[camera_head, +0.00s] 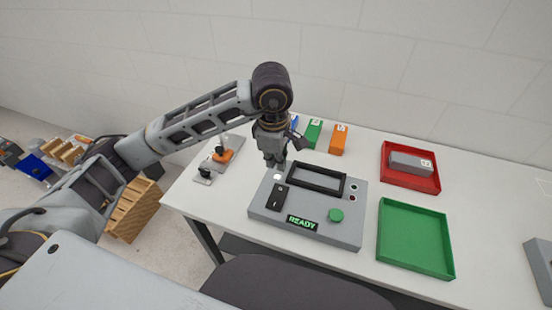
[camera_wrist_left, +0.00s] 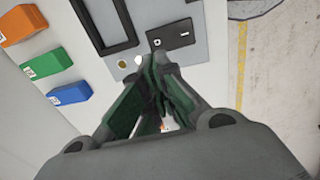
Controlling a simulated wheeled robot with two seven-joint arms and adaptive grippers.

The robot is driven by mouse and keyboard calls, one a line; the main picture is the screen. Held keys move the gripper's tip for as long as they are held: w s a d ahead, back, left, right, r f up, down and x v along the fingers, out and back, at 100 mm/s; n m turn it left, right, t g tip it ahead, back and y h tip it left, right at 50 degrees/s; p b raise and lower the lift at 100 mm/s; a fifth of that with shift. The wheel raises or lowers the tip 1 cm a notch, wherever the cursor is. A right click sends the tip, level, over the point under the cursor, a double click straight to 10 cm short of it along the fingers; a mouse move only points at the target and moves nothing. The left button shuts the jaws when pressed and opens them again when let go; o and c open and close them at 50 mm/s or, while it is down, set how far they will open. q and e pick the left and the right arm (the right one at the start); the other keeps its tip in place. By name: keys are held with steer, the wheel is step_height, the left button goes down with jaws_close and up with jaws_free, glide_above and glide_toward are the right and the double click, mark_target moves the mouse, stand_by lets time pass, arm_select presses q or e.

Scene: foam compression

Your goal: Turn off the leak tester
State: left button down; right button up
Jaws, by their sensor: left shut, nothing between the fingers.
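The leak tester (camera_head: 340,231) is a grey box on the white table, with a lit green READY display (camera_head: 302,223), a green button (camera_head: 336,215) and a black frame on top. A black rocker switch (camera_head: 279,197) marked with white symbols sits on its left side. The switch also shows near the top of the left wrist view (camera_wrist_left: 171,37). My left gripper (camera_head: 275,162) is shut and empty, pointing down near the tester's back left corner, behind the switch and apart from it. In the wrist view its fingertips (camera_wrist_left: 160,68) lie just below the switch. My right gripper is not in view.
Blue, green (camera_head: 313,134) and orange (camera_head: 338,139) blocks stand behind the tester. A fixture with an orange part (camera_head: 222,155) is at the left. A red tray (camera_head: 411,183) holding a grey block and an empty green tray (camera_head: 415,262) are at the right.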

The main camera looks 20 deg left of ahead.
arm_select(q)
glide_above(278, 189)
steer(key=f, duration=0.9)
steer(key=shift+s+a+p, duration=0.1)
steer(key=shift+s+p, duration=0.2)
steer(key=shift+s, duration=0.05)
step_height(278, 189, down, 2)
steer(key=shift+w+f, duration=0.1)
steer(key=shift+f, duration=0.25)
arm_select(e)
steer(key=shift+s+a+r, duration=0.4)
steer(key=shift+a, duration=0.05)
arm_select(q)
steer(key=shift+f, duration=0.1)
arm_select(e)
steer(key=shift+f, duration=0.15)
